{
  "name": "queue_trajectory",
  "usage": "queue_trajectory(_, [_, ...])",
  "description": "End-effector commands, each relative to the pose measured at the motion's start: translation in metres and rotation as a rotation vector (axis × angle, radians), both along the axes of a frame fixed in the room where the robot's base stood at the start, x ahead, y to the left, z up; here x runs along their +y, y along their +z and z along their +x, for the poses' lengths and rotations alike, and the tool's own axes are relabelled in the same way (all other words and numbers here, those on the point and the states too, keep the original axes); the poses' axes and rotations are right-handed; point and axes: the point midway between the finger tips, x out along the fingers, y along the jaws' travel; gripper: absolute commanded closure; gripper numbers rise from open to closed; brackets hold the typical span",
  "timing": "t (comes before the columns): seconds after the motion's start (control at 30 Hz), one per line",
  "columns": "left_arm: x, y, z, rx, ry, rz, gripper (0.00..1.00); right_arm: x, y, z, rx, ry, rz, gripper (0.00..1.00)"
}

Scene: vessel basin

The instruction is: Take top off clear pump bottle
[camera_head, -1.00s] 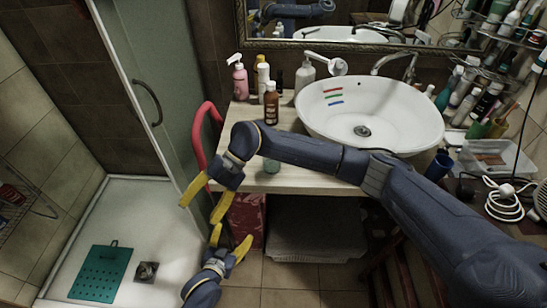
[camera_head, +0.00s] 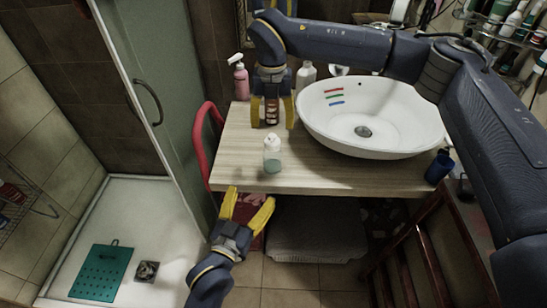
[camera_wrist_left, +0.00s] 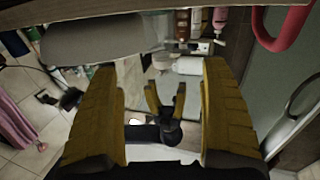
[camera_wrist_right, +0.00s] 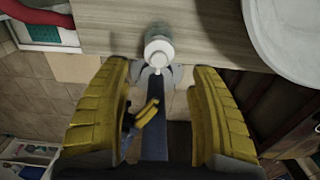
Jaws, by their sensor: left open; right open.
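The clear pump bottle (camera_head: 272,160) stands upright near the front edge of the wooden counter, with pale green liquid inside and a white top (camera_head: 271,141). My right gripper (camera_head: 271,126) is open above the counter, behind the bottle in the head view, its fingers pointing down. In the right wrist view the white-topped bottle (camera_wrist_right: 158,48) shows from above, beyond the open fingers. My left gripper (camera_head: 250,201) is open and empty, just in front of the counter's edge and below the bottle in the picture. Neither gripper appears to touch the bottle.
A brown bottle (camera_head: 271,115) shows between my right fingers, farther back. A pink pump bottle (camera_head: 240,80) and a white bottle (camera_head: 306,76) stand at the rear. The basin (camera_head: 345,138) is to the right; a red rail (camera_head: 198,140) is at the left. A blue cup (camera_head: 439,166) stands right.

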Motion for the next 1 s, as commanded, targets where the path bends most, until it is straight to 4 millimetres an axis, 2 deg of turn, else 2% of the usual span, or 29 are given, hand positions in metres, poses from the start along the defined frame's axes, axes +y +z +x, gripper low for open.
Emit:
queue_trajectory(0.7, [-0.039, 0.001, 0.106, -0.002, 0.0, -0.002, 0.2, 0.001, -0.001, 0.0, 0.002, 0.001, 0.002, 0.38])
queue_trajectory(1.0, [-0.052, 0.0, 0.142, 0.0, 0.001, 0.001, 0.2, 0.001, -0.001, 0.0, 0.002, 0.001, 0.002, 0.38])
